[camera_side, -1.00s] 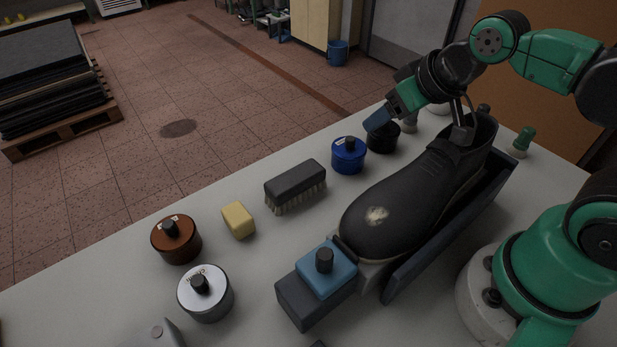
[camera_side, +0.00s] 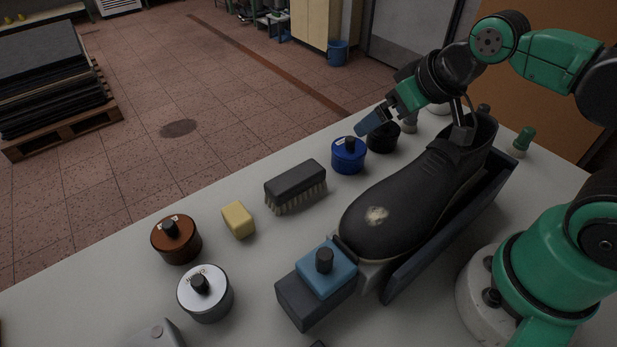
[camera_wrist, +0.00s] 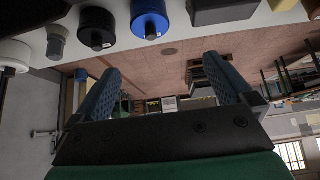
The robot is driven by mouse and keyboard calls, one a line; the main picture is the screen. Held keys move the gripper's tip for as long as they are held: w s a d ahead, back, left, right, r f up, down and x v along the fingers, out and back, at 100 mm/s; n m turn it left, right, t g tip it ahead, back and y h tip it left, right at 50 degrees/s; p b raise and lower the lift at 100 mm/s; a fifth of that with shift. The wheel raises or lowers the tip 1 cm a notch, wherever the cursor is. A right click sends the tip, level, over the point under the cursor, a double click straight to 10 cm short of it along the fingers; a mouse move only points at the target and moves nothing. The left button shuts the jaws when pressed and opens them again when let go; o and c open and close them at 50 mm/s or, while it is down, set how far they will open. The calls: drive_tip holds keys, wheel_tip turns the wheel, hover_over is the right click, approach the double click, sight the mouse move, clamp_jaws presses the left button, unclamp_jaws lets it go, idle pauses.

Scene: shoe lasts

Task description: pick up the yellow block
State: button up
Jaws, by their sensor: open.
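The yellow block (camera_side: 238,220) lies on the grey table in the side view, between the brown lidded tin and the brush. My gripper (camera_side: 366,124) is above the far table edge, near the blue tin and the black tin, well to the right of the block. In the wrist view my gripper's two blue fingers (camera_wrist: 166,85) are spread apart with nothing between them.
Near the block are a brown tin (camera_side: 176,240), a silver tin (camera_side: 205,294) and a brush (camera_side: 295,186). The blue tin (camera_side: 348,157) and black tin (camera_side: 383,137) stand by my gripper. A black boot (camera_side: 420,200) on a stand fills the right side.

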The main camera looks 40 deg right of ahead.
drive_tip(key=n+g+y, duration=0.4)
drive_tip(key=n+g, duration=0.3)
drive_tip(key=n, duration=1.1)
hover_over(237, 212)
drive_tip(key=d, duration=0.2)
drive_tip(key=f, duration=0.7)
drive_tip(key=shift+d+f, duration=0.2)
drive_tip(key=shift+f, duration=0.1)
drive_tip(key=shift+a+f+y, duration=0.3)
drive_tip(key=shift+a+f, duration=0.1)
drive_tip(key=shift+f, duration=0.2)
drive_tip(key=shift+x, duration=2.4)
drive_tip(key=shift+s, duration=0.1)
drive_tip(key=c, duration=1.4)
drive_tip(key=shift+o, duration=0.2)
